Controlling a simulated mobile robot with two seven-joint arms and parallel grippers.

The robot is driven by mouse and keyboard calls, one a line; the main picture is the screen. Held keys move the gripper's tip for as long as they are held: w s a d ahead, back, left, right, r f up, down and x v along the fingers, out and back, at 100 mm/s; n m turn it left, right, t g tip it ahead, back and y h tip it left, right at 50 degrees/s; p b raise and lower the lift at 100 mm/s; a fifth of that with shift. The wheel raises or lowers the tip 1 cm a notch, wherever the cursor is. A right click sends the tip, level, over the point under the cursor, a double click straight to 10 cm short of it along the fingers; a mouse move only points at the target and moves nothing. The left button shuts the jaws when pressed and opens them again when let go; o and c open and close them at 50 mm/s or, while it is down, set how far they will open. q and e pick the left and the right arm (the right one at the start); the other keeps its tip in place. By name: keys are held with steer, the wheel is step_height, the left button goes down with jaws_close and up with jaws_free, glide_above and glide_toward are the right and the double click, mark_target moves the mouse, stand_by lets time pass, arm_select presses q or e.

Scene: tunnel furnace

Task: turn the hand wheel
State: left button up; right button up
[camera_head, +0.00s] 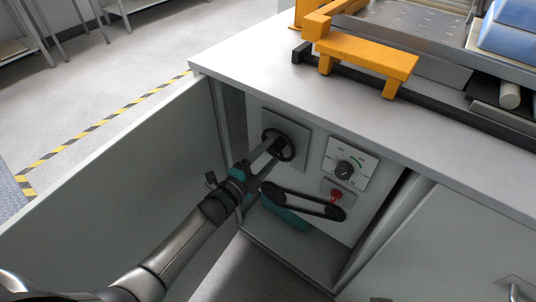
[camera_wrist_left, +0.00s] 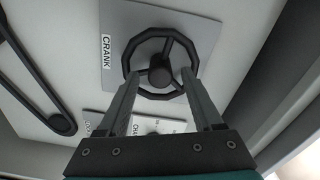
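The hand wheel (camera_head: 286,151) is a dark, spoked wheel on a grey plate inside the open cabinet. In the left wrist view the hand wheel (camera_wrist_left: 160,73) is seen face on, with a round hub and a label reading CRANK beside it. My left gripper (camera_head: 269,148) reaches into the cabinet up to the wheel. In the wrist view the two fingers of my left gripper (camera_wrist_left: 160,80) are well apart, with the hub between their tips and the lower rim partly hidden behind them. Whether they touch the wheel cannot be told. My right gripper is not in view.
The open door (camera_head: 130,175) stands left of my arm, and the countertop (camera_head: 270,75) overhangs above.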

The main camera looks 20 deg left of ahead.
arm_select(q)
steer(key=shift+s, duration=0.1)
steer(key=shift+s+a, duration=0.15)
steer(key=shift+s, duration=0.1)
steer(key=p+v, duration=0.4)
steer(key=v, duration=1)
steer(key=shift+s, duration=0.2)
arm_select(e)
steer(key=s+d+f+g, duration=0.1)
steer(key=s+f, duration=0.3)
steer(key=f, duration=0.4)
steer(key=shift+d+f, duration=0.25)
